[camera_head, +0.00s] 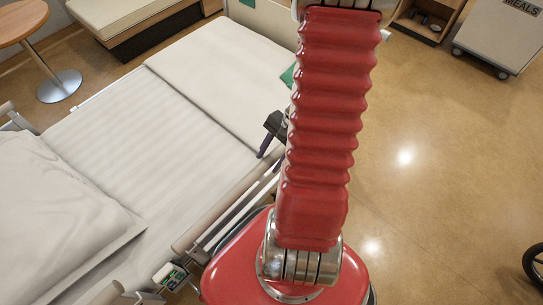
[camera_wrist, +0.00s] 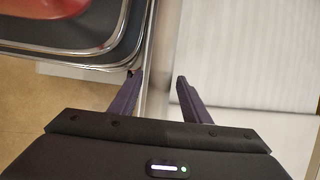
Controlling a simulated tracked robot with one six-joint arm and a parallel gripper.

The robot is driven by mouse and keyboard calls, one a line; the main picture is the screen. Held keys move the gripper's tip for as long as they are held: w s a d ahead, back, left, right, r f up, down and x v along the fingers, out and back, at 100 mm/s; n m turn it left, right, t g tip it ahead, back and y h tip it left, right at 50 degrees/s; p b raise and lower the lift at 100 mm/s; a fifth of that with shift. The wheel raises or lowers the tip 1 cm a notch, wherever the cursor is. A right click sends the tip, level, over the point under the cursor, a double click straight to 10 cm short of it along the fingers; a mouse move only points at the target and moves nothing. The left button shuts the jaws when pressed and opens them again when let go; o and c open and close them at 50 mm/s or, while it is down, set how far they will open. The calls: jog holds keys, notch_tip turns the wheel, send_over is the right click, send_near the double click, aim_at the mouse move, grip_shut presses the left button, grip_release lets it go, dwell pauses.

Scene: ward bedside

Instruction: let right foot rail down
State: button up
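The bed (camera_head: 150,130) has a white mattress and a pillow (camera_head: 50,210) at its lower left end. A rail with a beige top bar (camera_head: 222,207) and pale slats runs along the bed's right side, beside my base. Its far end is hidden behind my arm and gripper. Whether it is fully raised is not clear. My dark gripper (camera_head: 268,140) is over the bed's right edge, near the rail's far end. In the wrist view its purple fingers (camera_wrist: 157,97) are apart, and a pale bar (camera_wrist: 155,65) shows between them, depth unclear. Nothing is visibly gripped.
A small control panel with a green display (camera_head: 170,275) is by the rail's near end. Another rounded rail end (camera_head: 107,293) is below the pillow. A bench (camera_head: 135,22), a round table (camera_head: 22,22) and a meal cart (camera_head: 500,35) stand farther off.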

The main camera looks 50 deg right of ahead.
grip_shut()
jog(key=shift+d, duration=0.25)
jog(key=shift+a, duration=0.1)
jog(key=shift+s, duration=0.15)
